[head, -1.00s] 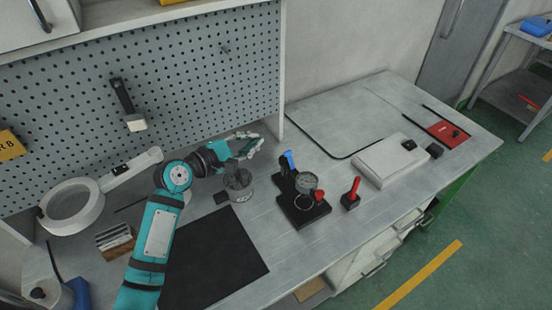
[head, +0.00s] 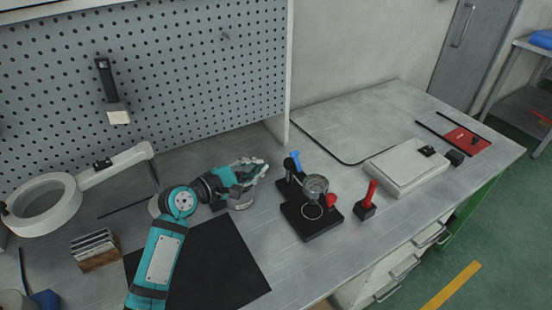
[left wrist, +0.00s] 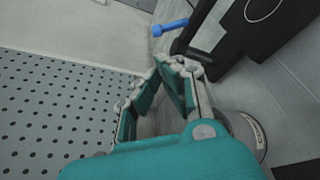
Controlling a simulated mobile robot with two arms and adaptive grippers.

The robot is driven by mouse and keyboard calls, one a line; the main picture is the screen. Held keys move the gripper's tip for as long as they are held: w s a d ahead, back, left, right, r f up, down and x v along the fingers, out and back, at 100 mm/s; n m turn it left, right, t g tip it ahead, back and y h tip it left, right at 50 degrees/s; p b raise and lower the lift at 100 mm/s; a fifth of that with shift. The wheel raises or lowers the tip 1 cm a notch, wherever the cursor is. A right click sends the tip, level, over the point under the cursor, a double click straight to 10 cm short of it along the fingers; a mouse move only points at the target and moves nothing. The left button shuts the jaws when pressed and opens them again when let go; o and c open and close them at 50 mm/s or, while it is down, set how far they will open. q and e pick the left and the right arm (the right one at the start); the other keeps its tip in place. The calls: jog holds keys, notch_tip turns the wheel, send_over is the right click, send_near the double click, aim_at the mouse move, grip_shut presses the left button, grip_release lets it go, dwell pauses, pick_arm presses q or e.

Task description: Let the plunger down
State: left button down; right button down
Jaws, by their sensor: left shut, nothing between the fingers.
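A black gauge stand (head: 312,221) stands mid-table, with a round dial gauge (head: 315,185), a blue-tipped lever (head: 293,161) and a red knob at its right. The blue lever points up and away from the base. The plunger itself is too small to make out. In the left wrist view the blue handle (left wrist: 170,27) and black stand (left wrist: 232,30) lie beyond the fingertips. My left gripper (head: 262,168) is shut and empty, left of the lever and apart from it. It partly hides a grey canister (head: 240,203). My right gripper is out of view.
A red-handled tool (head: 369,196) stands right of the gauge stand. A white box (head: 406,168) and a red plate (head: 466,141) lie further right. A black mat (head: 210,270) covers the front left. A ring lamp (head: 40,206) stands at the left.

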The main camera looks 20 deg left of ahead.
aim_at(297, 162)
pick_arm(q)
jog(key=x, duration=0.9)
jog(key=shift+w+d, duration=0.2)
jog(key=shift+w, duration=0.1)
